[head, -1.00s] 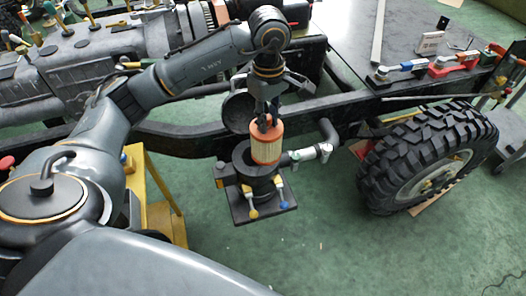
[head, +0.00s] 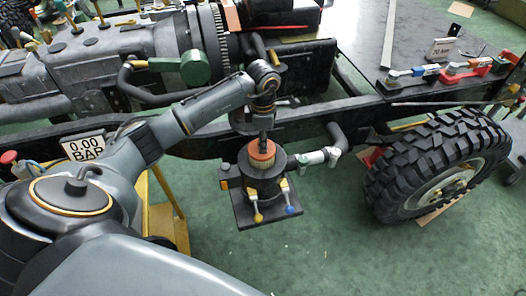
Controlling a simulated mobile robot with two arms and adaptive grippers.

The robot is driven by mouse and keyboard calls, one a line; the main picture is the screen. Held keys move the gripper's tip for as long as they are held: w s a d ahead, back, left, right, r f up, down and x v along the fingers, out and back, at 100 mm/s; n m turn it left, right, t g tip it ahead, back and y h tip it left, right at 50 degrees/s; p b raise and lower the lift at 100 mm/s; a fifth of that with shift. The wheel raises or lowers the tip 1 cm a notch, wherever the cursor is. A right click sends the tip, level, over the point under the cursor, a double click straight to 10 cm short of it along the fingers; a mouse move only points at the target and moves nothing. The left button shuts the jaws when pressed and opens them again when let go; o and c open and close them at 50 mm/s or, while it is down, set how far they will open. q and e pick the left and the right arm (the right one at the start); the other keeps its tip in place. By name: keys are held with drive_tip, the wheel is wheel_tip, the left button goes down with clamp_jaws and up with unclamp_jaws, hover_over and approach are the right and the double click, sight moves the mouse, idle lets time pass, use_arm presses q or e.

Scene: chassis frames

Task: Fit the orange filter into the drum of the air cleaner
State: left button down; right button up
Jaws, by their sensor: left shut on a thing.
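The orange filter (head: 262,154) sits upright in the mouth of the black drum (head: 267,186) of the air cleaner. Its orange top and a short band of its side show above the rim; the rest is hidden inside the drum. My left gripper (head: 264,140) points straight down from above and is shut on the top of the filter. The fingertips are small and partly hidden against the filter. My right gripper is not in view.
The drum stands on a dark plate (head: 243,214) with yellow and blue-ended latches (head: 286,191). A silver pipe (head: 318,157) leaves it on the right. Behind runs the black chassis rail (head: 360,112); a large tyre (head: 425,165) stands at right. Green floor is clear in front.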

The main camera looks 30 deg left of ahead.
use_arm(q)
wheel_tip(320, 180, down, 5)
drive_tip(key=shift+f, duration=0.1)
idle(0.3)
drive_tip(key=shift+f, duration=0.2)
drive_tip(key=c, duration=1.2)
unclamp_jaws()
drive_tip(key=shift+o, duration=0.2)
drive_tip(key=shift+r, duration=0.1)
drive_tip(key=shift+r, duration=0.2)
wheel_tip(320, 180, up, 12)
drive_tip(key=shift+f+b, duration=0.1)
drive_tip(key=shift+b, duration=0.25)
